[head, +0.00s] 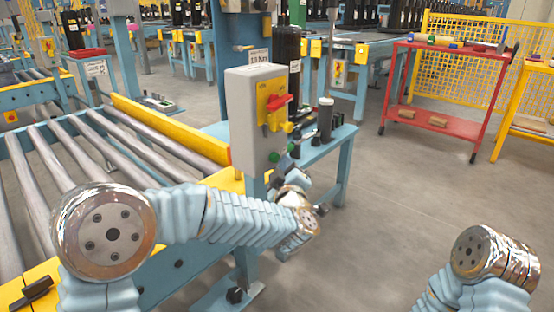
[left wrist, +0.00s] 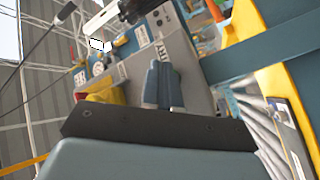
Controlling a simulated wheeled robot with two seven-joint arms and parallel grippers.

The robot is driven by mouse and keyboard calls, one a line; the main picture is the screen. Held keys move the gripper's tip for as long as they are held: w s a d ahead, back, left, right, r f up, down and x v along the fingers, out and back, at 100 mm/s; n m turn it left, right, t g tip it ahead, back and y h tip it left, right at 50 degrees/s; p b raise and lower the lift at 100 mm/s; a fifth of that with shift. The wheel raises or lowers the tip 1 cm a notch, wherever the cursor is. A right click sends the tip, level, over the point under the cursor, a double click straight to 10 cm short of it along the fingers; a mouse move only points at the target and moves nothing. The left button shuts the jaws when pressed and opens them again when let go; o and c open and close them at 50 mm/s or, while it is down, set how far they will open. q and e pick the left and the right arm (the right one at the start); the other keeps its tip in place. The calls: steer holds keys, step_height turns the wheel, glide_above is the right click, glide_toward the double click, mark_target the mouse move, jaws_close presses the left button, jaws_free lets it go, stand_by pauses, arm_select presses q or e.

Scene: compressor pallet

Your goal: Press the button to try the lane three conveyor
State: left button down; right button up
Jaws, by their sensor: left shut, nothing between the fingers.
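A grey control box (head: 250,130) stands on a post beside the roller conveyor in the head view. Its front has a red rotary switch on a yellow plate (head: 272,108), and a green button (head: 273,157) sits lower down. My left gripper (head: 290,185) is just below and right of the box, partly hidden by my own wrist. My right gripper is out of view.
The roller conveyor (head: 95,165) with a yellow side rail (head: 165,130) lies left of the box. A small blue table (head: 335,140) with dark cylinders stands behind it. A red cart (head: 440,90) stands at the back right. The floor at right is clear.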

arm_select(q)
steer(key=shift+w+a, duration=0.35)
steer(key=shift+a, duration=0.1)
stand_by(0.7)
steer(key=shift+s+d, duration=0.1)
steer(key=shift+s+d+b, duration=0.4)
steer(key=shift+s+d, duration=0.1)
steer(key=shift+d, duration=0.15)
steer(key=s+d, duration=0.1)
steer(key=d, duration=0.1)
steer(key=s+d, duration=0.2)
steer(key=shift+b, duration=0.35)
stand_by(0.5)
